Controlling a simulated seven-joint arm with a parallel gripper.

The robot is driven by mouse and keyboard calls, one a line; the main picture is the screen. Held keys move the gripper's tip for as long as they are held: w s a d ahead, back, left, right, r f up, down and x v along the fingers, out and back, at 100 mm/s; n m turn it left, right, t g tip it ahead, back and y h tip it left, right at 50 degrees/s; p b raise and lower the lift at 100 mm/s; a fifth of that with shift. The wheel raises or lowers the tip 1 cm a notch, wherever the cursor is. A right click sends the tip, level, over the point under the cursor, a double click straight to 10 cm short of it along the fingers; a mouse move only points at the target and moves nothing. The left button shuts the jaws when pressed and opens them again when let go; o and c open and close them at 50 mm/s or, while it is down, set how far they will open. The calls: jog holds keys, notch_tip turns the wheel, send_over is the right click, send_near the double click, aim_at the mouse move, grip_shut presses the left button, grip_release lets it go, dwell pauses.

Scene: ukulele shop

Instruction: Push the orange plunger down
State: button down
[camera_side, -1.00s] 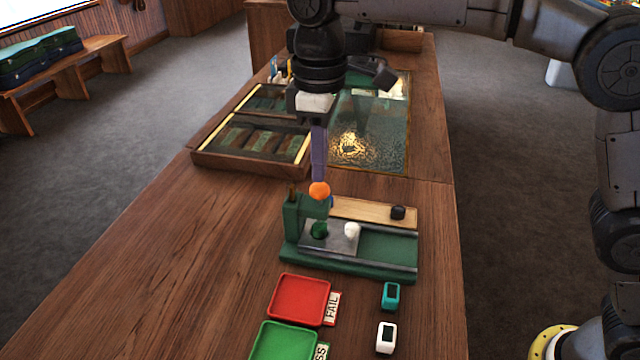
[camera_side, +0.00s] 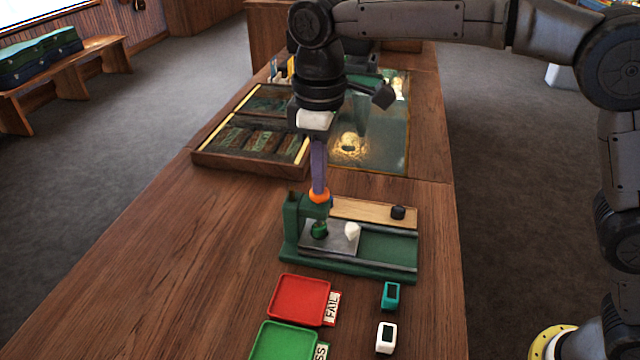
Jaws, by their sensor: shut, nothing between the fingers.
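The orange plunger (camera_side: 320,196) is a round orange knob on top of a green press fixture (camera_side: 293,222) in the middle of the bench. My gripper (camera_side: 319,188) is shut and points straight down. Its purple fingers end on the knob's top, seemingly touching it, and hide part of it. The knob sits low, close to the green press head. Below it, a dark green piece (camera_side: 319,230) rests on a grey metal plate (camera_side: 341,238), with a white piece (camera_side: 352,230) beside it.
A red FAIL tray (camera_side: 299,299) and a green tray (camera_side: 284,341) lie in front, with a teal block (camera_side: 390,295) and a white block (camera_side: 386,337) to their right. A wooden case (camera_side: 250,160) stands behind left. The bench's left side is clear.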

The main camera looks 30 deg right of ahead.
jog(key=shift+f, duration=0.1)
notch_tip(320, 180, up, 8)
jog(key=shift+f, duration=0.2)
dwell(0.8)
dwell(0.6)
jog(key=s+d+r+m+t, duration=0.1)
jog(key=s+d+r, duration=0.2)
jog(key=d+r, duration=0.45)
jog(key=s+d+m+t, duration=0.2)
jog(key=s+d+m, duration=0.1)
jog(key=s+d, duration=0.6)
jog(key=s+d+f+m+t, duration=0.1)
jog(key=s+d+f+m, duration=0.2)
jog(key=s+d+f, duration=0.35)
jog(key=s+d+f+m+t, duration=0.1)
jog(key=s+f+m, duration=0.1)
jog(key=s+f, duration=0.4)
notch_tip(320, 180, down, 4)
jog(key=shift+s+d+r+t, duration=0.1)
jog(key=shift+s+d+t, duration=0.15)
jog(key=shift+t, duration=0.05)
